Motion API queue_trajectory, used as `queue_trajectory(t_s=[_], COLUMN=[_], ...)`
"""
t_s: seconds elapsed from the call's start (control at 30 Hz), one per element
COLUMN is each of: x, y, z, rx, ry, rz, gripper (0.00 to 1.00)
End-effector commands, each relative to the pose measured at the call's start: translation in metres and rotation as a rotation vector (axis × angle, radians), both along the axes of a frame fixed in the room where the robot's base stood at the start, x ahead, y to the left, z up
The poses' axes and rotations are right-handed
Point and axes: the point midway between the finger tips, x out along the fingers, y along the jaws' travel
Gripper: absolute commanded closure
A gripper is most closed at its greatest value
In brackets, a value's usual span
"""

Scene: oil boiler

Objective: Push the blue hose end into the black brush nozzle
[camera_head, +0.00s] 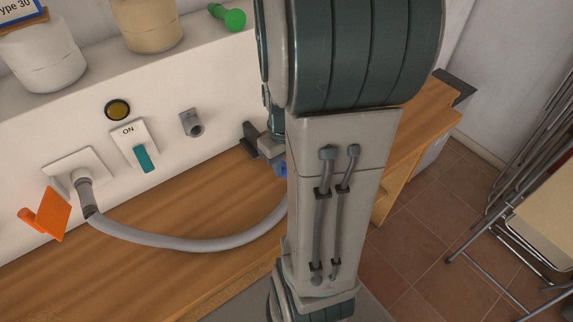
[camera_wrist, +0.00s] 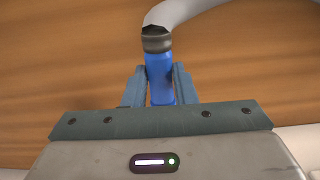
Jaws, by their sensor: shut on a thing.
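My gripper (camera_wrist: 160,90) is shut on the blue hose end (camera_wrist: 158,66), with one finger on each side of it in the wrist view. A dark collar joins the blue end to the grey hose (camera_wrist: 185,10). In the head view the blue end (camera_head: 281,168) shows only as a small patch beside my arm. The grey hose (camera_head: 190,243) curves from there to the wall fitting at left. A dark grey shape (camera_head: 250,136) stands by the wall near my gripper; I cannot tell whether it is the black brush nozzle. No nozzle shows in the wrist view.
The wooden bench (camera_head: 160,268) is clear in front of the hose. On the wall are an orange lever (camera_head: 48,213), a teal switch (camera_head: 141,158) and a grey socket (camera_head: 191,123). Pots and a green knob (camera_head: 234,18) are above. Folding chairs (camera_head: 520,200) stand at right.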

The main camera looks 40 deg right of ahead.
Motion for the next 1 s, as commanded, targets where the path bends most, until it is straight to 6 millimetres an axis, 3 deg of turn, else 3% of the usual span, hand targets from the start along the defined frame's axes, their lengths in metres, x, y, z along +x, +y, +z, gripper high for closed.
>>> queue_trajectory(t_s=[0.93,0.97,1.0], x=[0.029,0.029,0.029], y=[0.0,0.0,0.0], z=[0.0,0.0,0.0], rx=[0.0,0.0,0.0], ry=[0.0,0.0,0.0], rz=[0.0,-0.001,-0.001], gripper=[0.98,0.7,0.59])
